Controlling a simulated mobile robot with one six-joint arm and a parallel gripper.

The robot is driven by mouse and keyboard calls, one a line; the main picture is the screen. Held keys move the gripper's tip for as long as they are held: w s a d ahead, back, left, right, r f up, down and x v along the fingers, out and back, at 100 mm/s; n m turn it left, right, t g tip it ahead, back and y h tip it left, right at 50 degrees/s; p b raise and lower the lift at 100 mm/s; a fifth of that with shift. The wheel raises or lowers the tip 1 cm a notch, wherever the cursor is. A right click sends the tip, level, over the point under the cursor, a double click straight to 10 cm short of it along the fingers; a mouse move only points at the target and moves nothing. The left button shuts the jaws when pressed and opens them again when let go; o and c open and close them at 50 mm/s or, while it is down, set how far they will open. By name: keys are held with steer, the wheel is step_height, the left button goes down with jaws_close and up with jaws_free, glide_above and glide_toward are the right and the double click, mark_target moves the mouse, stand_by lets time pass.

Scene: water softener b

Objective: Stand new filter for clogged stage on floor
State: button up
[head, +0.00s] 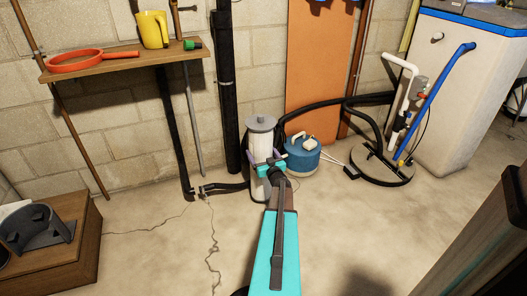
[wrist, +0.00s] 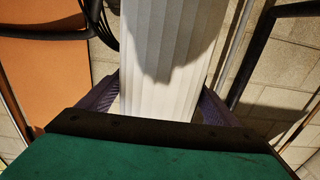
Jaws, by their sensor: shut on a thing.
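The new filter (head: 261,135) is a tall white cylinder with a grey cap, upright near the back wall in the head view. In the wrist view its white pleated side (wrist: 165,45) fills the space between the fingers. My gripper (head: 268,168) is shut around its middle, with a purple finger on each side in the wrist view (wrist: 160,100). The filter's lower end shows below the gripper, close to the floor (head: 235,245). I cannot tell whether it touches the floor.
A blue round tank (head: 303,160) stands just right of the filter. Black pipes (head: 225,187) lie to the left. A wooden box (head: 90,250) with a grey bracket is at far left. A stand with hoses (head: 382,165) is at right. Cracked open floor lies in front.

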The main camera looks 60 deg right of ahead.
steer(key=w+d+b, duration=0.3)
steer(key=w+d, duration=0.1)
steer(key=d, duration=0.5)
steer(key=shift+w+f, duration=0.15)
steer(key=shift+f, duration=0.25)
steer(key=shift+a+f, duration=0.1)
steer(key=shift+f+b, duration=1.4)
steer(key=shift+f, duration=0.4)
steer(key=o, duration=1.9)
